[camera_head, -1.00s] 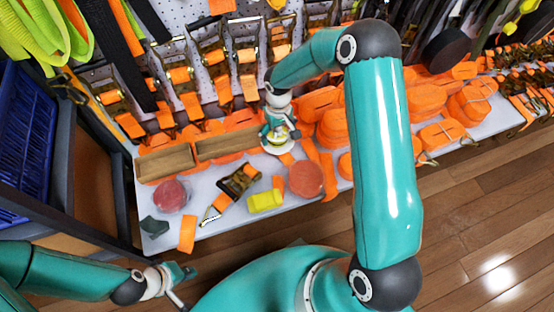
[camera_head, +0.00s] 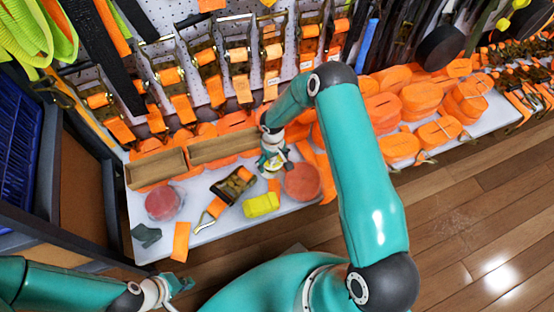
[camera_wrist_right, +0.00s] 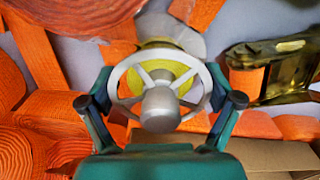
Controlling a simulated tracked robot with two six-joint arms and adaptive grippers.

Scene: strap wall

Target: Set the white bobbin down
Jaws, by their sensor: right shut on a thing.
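In the head view my right gripper (camera_head: 273,160) is low over the pale shelf, between the wooden trays and the red-orange disc. The bobbin is mostly hidden under it there. I cannot tell whether it touches the shelf. My left gripper (camera_head: 176,286) is at the lower left, off the shelf; its fingers are too small to read.
Around the right gripper are wooden trays (camera_head: 222,149), a ratchet buckle (camera_head: 232,187), a yellow roll (camera_head: 262,205) and a red-orange disc (camera_head: 303,182). A dark red disc (camera_head: 163,203) lies further left. Orange strap coils (camera_head: 384,110) crowd the right. Bare pale shelf (camera_head: 215,232) shows along the front edge.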

